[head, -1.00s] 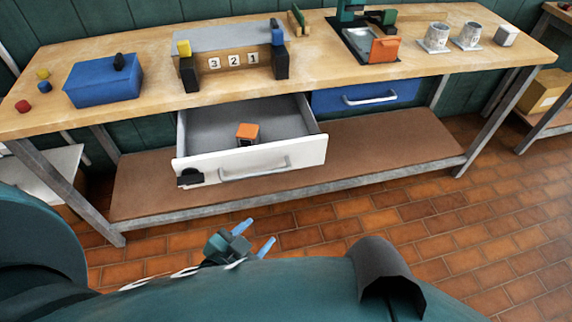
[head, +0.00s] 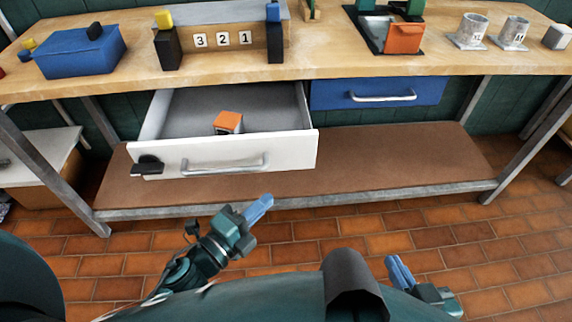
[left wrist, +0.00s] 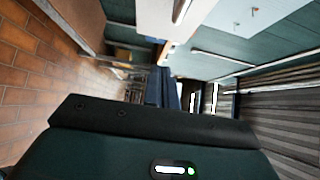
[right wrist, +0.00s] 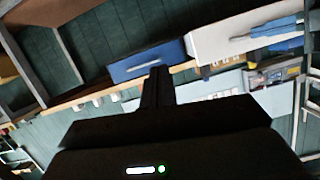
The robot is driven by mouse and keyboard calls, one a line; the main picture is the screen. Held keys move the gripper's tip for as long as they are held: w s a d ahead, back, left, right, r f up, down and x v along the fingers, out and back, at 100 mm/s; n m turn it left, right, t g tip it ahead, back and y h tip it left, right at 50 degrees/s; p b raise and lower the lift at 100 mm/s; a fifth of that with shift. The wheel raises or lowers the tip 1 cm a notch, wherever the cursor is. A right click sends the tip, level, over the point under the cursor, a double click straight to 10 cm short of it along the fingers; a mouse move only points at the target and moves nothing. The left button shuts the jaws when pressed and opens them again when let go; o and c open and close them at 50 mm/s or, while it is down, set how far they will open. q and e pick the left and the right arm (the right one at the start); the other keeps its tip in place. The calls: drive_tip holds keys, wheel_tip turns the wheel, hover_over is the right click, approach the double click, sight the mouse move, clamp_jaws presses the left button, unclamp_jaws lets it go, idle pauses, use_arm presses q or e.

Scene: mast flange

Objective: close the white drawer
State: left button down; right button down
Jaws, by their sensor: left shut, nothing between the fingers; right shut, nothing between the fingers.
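The white drawer (head: 230,158) is pulled out under the bench, its front facing me with a grey bar handle (head: 225,165) and a black block-like piece (head: 148,166) at its left end. An orange-topped block (head: 228,122) lies inside it. My left gripper (head: 260,207) is shut and empty, below and in front of the drawer, apart from it. My right gripper (head: 399,270) is shut and empty, lower right, clear of the drawer. The white drawer also shows in the right wrist view (right wrist: 218,42).
A closed blue drawer (head: 380,93) sits right of the white one. A brown lower shelf (head: 400,160) runs beneath. The wooden benchtop (head: 345,65) carries a blue box (head: 80,52), number tiles and mugs. The brick floor in front is clear.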

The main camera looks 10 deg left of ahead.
use_arm(q)
drive_tip(key=x, duration=0.3)
drive_tip(key=a+x, duration=0.1)
drive_tip(key=x, duration=0.3)
drive_tip(key=w+a+x, duration=0.1)
drive_tip(key=x, duration=0.2)
drive_tip(key=shift+w+d+p, duration=0.15)
drive_tip(key=shift+w+p, duration=0.05)
drive_tip(key=shift+p, duration=0.2)
drive_tip(key=shift+w, duration=0.55)
use_arm(e)
drive_tip(key=shift+w+a+f, duration=0.1)
drive_tip(key=shift+w+a, duration=0.05)
